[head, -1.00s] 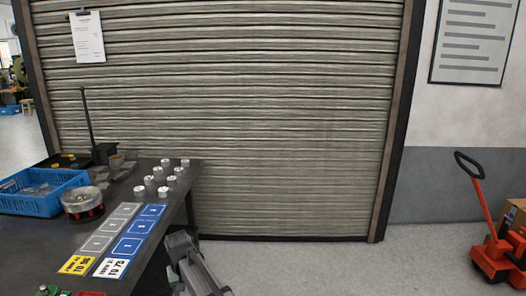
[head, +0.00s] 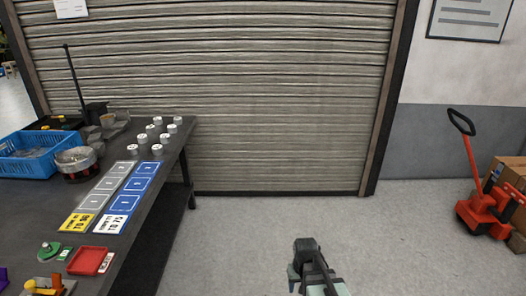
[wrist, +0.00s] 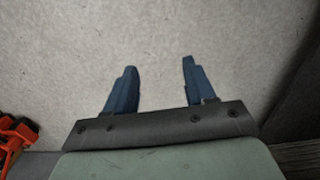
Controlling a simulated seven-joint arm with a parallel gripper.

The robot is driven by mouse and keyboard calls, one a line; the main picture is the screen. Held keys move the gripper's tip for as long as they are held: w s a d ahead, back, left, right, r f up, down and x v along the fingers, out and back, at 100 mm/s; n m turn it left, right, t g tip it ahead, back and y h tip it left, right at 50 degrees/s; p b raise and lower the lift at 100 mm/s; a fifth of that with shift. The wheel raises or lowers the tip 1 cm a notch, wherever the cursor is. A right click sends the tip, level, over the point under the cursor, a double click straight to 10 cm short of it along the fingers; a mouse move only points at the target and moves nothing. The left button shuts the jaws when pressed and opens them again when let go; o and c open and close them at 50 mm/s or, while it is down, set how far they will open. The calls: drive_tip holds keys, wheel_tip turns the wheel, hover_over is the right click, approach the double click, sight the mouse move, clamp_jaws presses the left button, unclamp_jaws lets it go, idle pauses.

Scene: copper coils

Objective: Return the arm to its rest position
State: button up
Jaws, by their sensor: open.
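My gripper shows in the wrist view (wrist: 157,85) with its two blue fingers apart and nothing between them. Bare grey floor lies beneath it. In the head view part of my arm is at the bottom centre, right of the table and clear of its edge; the fingertips cannot be made out there. The dark table (head: 150,220) stands at the left. Several small silver coils or cylinders (head: 158,150) stand on its far right corner, beside blue and grey marked squares (head: 133,183).
A blue crate (head: 28,165), a round metal dish (head: 76,160), a red tray (head: 91,261) and a green round object (head: 47,251) are on the table. A red pallet jack (head: 480,210) and cardboard boxes (head: 508,178) stand at the right. The floor between is free.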

drive_tip(key=s+d+f+g, duration=0.1)
drive_tip(key=s+f+g, duration=0.1)
drive_tip(key=s+f, duration=0.5)
drive_tip(key=s+d+f+g, duration=0.1)
drive_tip(key=s+f, duration=0.6)
drive_tip(key=s, duration=0.8)
drive_tip(key=s+d+f+g, duration=0.2)
drive_tip(key=s+f+g, duration=0.1)
drive_tip(key=s+f, duration=0.4)
drive_tip(key=s, duration=0.3)
drive_tip(key=shift+s+f+m+g, duration=0.3)
drive_tip(key=shift+s+g, duration=0.1)
